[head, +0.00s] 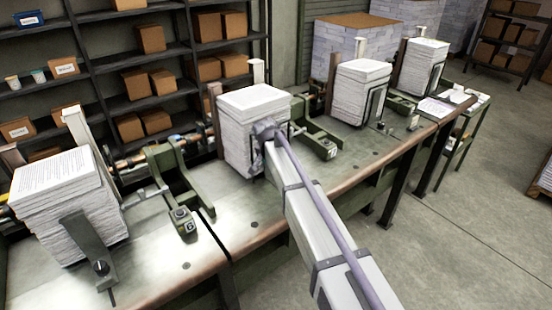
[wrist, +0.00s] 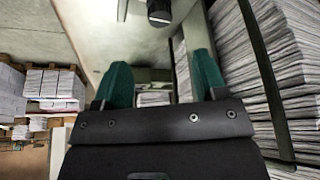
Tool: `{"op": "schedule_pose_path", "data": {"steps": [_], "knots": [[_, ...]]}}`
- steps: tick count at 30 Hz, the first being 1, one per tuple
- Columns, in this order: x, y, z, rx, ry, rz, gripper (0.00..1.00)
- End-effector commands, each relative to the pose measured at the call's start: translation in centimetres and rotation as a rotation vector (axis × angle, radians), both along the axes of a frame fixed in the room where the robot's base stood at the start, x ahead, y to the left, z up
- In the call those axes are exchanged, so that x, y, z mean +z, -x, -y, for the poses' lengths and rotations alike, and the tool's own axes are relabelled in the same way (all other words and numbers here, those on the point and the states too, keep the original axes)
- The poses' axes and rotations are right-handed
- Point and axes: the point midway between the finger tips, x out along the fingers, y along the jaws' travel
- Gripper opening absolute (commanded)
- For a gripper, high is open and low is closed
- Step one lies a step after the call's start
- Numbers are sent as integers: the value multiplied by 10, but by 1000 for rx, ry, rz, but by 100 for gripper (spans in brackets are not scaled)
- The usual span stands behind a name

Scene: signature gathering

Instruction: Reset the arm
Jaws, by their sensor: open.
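My gripper (wrist: 161,85) shows in the wrist view with two green fingertips apart. It is open, and I see nothing held between the fingers. In the head view my arm reaches in from the lower right, and its end is at the middle paper stack (head: 254,112) on the bench. The gripper's fingers are hidden there. In the wrist view a tall stack of paper (wrist: 260,70) stands close on the right, beside the right finger. I cannot tell whether they touch.
The long metal bench (head: 255,215) also bears a left paper stack (head: 65,200) and two stacks farther right (head: 358,92), (head: 422,66). Green clamp fixtures (head: 175,175) stand between stacks. Shelves with boxes (head: 150,38) line the back.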

Motion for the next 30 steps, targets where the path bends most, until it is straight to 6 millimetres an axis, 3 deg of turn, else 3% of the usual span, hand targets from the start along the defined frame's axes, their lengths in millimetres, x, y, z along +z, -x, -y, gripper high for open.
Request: {"op": "schedule_pose_path", "data": {"steps": [5,7,10,15,18,21,23,25,30], "knots": [[-2,0,0,26,12,-7,65],[-4,13,3,115,45,-55,65],[-12,83,35,278,73,-165,65],[-33,215,140,431,38,-330,65],[-42,282,190,442,-8,-383,65],[-50,323,225,384,-47,-396,65],[-52,333,240,347,-57,-394,65],[-54,329,252,318,-62,-392,65],[-52,327,253,313,-62,-391,65]]}}
